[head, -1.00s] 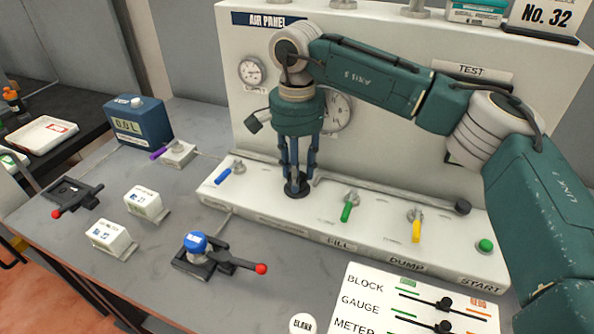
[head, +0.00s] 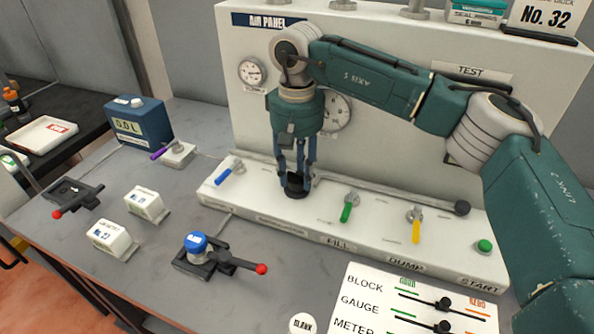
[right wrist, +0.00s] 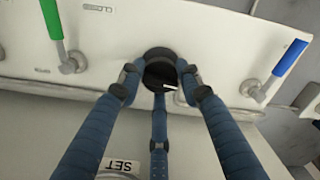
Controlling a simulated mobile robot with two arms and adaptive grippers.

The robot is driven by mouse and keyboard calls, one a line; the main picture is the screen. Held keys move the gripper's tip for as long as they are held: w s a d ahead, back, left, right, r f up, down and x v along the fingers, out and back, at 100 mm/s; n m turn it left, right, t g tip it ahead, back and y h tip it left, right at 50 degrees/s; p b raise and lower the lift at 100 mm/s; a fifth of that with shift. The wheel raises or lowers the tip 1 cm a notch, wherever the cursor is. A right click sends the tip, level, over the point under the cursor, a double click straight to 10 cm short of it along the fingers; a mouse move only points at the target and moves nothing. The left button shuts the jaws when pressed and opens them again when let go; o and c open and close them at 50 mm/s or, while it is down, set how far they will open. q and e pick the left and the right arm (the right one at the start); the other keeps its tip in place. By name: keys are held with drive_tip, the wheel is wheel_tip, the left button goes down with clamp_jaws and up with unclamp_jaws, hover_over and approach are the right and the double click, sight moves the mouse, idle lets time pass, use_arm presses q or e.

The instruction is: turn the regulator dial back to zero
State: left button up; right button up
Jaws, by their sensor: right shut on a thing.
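The regulator dial is a black round knob (head: 297,186) on the sloped base of the air panel, between the blue-handled valve and the green-handled valve. My right gripper (head: 296,178) points down over it with its blue fingers closed around the knob. In the right wrist view the fingers (right wrist: 160,82) sit on both sides of the dial (right wrist: 161,62), with a third finger below. A white mark shows on the dial's dark face there. The dial's scale cannot be read. My left gripper is not in view.
The blue-handled valve (head: 231,173) is left of the dial; green (head: 348,206) and yellow (head: 416,225) handles are to the right. Gauges (head: 253,73) are on the panel behind. A clamp with a blue cap (head: 196,242) and white blocks (head: 112,238) stand on the bench in front.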

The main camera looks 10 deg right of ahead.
sight(298, 173)
drive_tip(key=n, duration=0.3)
drive_tip(key=shift+w+r+n, duration=0.1)
drive_tip(key=shift+r+n, duration=0.05)
drive_tip(key=shift+n, duration=1.95)
drive_tip(key=o, duration=1.1)
drive_tip(key=shift+o, duration=0.2)
drive_tip(key=shift+r, duration=3.65)
